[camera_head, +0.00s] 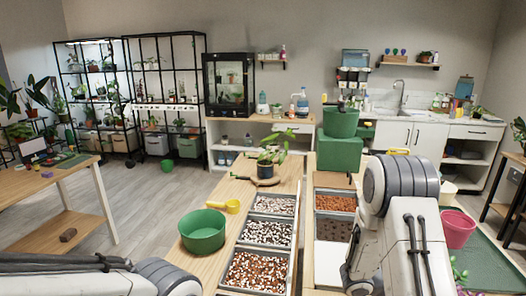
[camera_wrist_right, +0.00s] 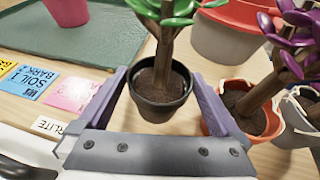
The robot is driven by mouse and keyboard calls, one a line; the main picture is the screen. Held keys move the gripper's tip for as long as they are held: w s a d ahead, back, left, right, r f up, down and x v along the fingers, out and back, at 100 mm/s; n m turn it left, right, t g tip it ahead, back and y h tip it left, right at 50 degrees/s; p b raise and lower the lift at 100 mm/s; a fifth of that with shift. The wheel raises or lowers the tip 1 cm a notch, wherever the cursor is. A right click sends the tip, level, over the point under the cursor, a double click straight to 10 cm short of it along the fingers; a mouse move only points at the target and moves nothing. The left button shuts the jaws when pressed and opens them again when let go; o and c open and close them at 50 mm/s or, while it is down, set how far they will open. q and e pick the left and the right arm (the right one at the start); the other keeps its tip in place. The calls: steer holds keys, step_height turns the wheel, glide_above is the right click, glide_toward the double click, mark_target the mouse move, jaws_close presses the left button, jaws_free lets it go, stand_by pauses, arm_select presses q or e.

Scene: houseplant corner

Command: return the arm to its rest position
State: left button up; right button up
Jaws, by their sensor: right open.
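In the right wrist view, my right gripper (camera_wrist_right: 160,76) is open. Its two fingers stand on either side of a small black pot (camera_wrist_right: 160,108) with soil, a brown stem and green leaves. The pot stands upright; I cannot tell whether a finger touches it. In the head view, my right arm (camera_head: 405,235) fills the lower right, and its gripper does not show. My left arm (camera_head: 100,268) lies along the bottom left edge, with its gripper out of view.
An orange pot (camera_wrist_right: 245,122) with a purple-leaved plant stands close to the right finger. Coloured cards (camera_wrist_right: 78,90) lie left. A green tray (camera_wrist_right: 90,38) and pink pot (camera_wrist_right: 67,8) are behind. A green bowl (camera_head: 203,238) and substrate bins (camera_head: 262,232) stand near my left arm.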

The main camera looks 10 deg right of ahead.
steer(key=x, duration=0.4)
steer(key=shift+r+p, duration=0.25)
steer(key=shift+p, duration=0.15)
steer(key=shift+a+f, duration=0.1)
steer(key=shift+f, duration=0.05)
